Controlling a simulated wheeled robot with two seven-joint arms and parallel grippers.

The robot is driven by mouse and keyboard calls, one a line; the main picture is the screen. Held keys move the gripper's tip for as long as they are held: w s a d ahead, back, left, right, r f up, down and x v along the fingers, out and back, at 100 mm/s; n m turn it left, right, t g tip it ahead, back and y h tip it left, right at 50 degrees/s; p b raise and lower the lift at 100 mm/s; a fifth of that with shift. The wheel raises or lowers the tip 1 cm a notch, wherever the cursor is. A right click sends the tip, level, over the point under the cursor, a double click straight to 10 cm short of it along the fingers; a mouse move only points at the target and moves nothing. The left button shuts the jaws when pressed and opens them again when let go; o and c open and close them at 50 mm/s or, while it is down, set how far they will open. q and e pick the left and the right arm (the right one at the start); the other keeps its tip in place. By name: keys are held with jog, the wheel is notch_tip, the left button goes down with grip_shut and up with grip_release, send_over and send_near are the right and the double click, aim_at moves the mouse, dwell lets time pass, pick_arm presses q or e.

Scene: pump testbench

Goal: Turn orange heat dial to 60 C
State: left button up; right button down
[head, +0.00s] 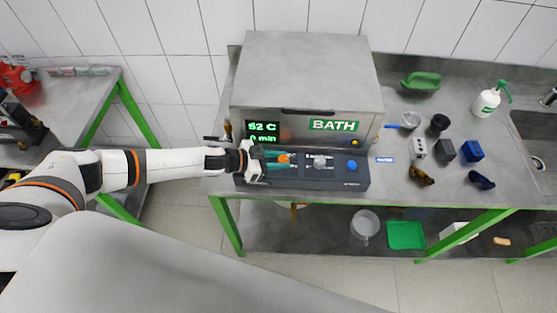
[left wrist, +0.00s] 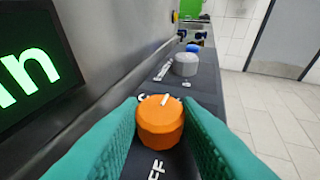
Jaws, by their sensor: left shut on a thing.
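The orange heat dial (left wrist: 161,122) sits on the dark control panel (head: 340,181) at the front of the bath. My left gripper (head: 280,159) reaches it from the left, with its teal fingers shut on the dial's two sides. In the left wrist view the dial's white mark points away from the camera and slightly right. The green display (head: 262,132) appears to read 62 C, though the first digit is hard to tell, with 0 min below. The bath (head: 305,75) is a grey metal box with a green BATH label. My right gripper is not in view.
A grey knob (left wrist: 186,64) and a blue button (head: 351,165) lie farther along the panel. Cups, small blocks, goggles and a spray bottle (head: 487,101) stand on the bench to the right. The lower shelf holds a green tray (head: 406,235).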

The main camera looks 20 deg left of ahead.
pick_arm(q)
jog(key=shift+w+m+g+h, duration=0.1)
jog(key=shift+m+g+h, duration=0.2)
jog(key=shift+m+h, duration=0.1)
jog(key=o, duration=1)
jog(key=shift+a, duration=0.1)
jog(key=b+v, duration=0.2)
jog(key=v, duration=0.9)
jog(key=shift+b, duration=0.4)
jog(key=shift+s+a+r, duration=0.2)
jog(key=shift+a+r, duration=0.05)
jog(key=shift+a, duration=0.05)
